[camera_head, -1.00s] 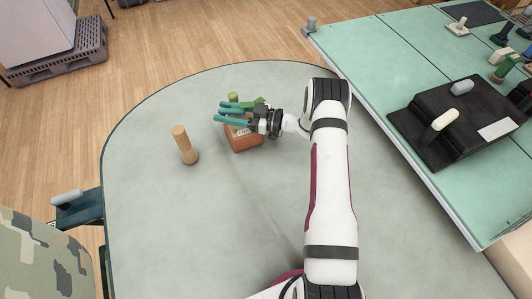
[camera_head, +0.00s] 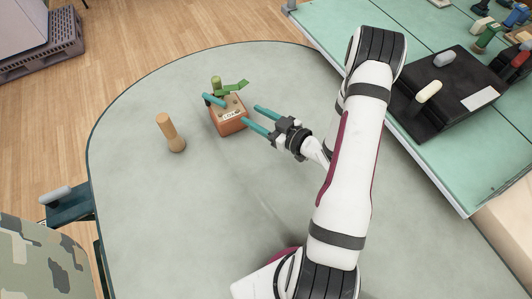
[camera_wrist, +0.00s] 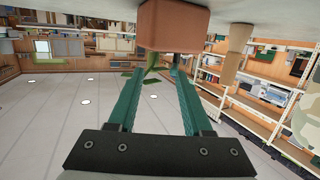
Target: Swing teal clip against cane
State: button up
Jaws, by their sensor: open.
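A reddish-brown block (camera_head: 228,119) stands on the grey table. On its top are a short upright green post (camera_head: 216,83), which may be the cane, a flat green leaf-like piece (camera_head: 236,87) and a short teal bar (camera_head: 214,100), which looks like the teal clip. The bar's contact with the post is too small to tell.
The grey table (camera_head: 190,210) is clear in front. At the right, a green-topped bench (camera_head: 335,20) carries a black tray (camera_head: 436,122) and several tools.

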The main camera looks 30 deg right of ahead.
jog(key=d+r+m+g+h, duration=0.4)
jog(key=r+m+g+h, duration=0.1)
jog(key=r+g+h, duration=0.15)
jog(key=s+a+r+m+g, duration=0.2)
jog(key=s+a, duration=0.3)
jog(key=s, duration=0.4)
jog(key=s+a+r+m+g, duration=0.2)
jog(key=s+a+r+g, duration=0.2)
jog(key=s, duration=0.5)
jog(key=shift+a, duration=0.65)
jog(key=shift+w, duration=0.1)
notch_tip(320, 180, up, 4)
jog(key=r+m+t+y, duration=0.1)
jog(key=m+t+y, duration=0.15)
jog(key=m, duration=2.25)
send_over(219, 101)
jog(key=s+d, duration=0.4)
jog(key=s, duration=0.1)
jog(key=shift+g+y, duration=0.3)
jog(key=shift+g, duration=0.1)
jog(key=x, duration=1.5)
jog(key=shift+s+a+f, duration=0.15)
jog(key=shift+f, duration=0.15)
grip_shut()
